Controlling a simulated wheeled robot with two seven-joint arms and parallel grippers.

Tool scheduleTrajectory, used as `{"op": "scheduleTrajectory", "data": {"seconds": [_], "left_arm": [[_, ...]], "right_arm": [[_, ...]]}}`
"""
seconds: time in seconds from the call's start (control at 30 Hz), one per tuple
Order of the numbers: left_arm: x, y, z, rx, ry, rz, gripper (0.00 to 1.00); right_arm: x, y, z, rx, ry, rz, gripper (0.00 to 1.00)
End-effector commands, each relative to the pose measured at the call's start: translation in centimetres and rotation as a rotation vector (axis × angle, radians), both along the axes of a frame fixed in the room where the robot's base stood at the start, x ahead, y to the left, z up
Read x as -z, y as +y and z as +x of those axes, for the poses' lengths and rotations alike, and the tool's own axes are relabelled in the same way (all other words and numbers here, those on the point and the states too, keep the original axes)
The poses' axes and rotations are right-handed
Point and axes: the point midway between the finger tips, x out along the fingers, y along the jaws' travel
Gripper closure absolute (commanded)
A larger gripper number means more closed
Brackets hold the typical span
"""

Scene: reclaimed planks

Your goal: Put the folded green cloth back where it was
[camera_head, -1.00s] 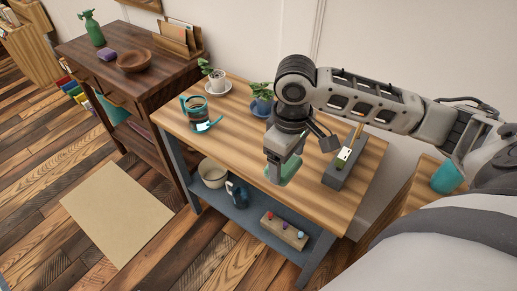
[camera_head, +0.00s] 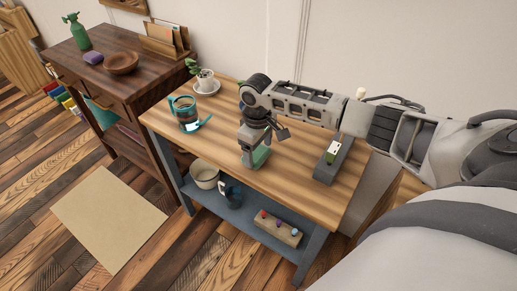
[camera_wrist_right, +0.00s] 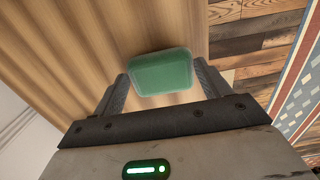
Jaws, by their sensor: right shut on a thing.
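The folded green cloth (camera_head: 262,157) is at the middle of the light wooden table (camera_head: 290,186), under my right gripper (camera_head: 255,158), which partly hides it. In the right wrist view the cloth (camera_wrist_right: 162,72) shows as a rounded green block between the two fingers of my right gripper (camera_wrist_right: 161,80). The gripper is shut on it and points down. I cannot tell whether the cloth touches the tabletop. My left gripper is not in view.
A grey holder (camera_head: 335,165) is to the right. Another plant is mostly hidden behind my arm. The table's front strip is clear.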

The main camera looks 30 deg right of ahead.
Motion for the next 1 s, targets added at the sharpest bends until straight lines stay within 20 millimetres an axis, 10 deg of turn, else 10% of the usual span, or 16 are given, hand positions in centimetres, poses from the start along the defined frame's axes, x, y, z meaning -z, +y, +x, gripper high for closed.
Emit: {"op": "scheduleTrajectory", "data": {"seconds": [0.33,0.37,0.43,0.77,1.0], "left_arm": [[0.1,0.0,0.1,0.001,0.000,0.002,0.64],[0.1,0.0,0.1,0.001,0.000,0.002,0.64],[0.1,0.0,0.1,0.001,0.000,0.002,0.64],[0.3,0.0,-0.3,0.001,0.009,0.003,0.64],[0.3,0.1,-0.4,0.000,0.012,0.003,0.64]], "right_arm": [[0.6,0.0,0.0,0.000,-0.001,0.001,0.49],[0.6,0.0,0.0,0.000,-0.001,0.000,0.16],[0.6,0.0,0.0,0.000,-0.001,0.000,0.02],[0.2,0.0,0.0,0.000,-0.002,0.001,0.02],[-3.7,0.1,0.2,-0.001,-0.006,0.002,0.02]]}}
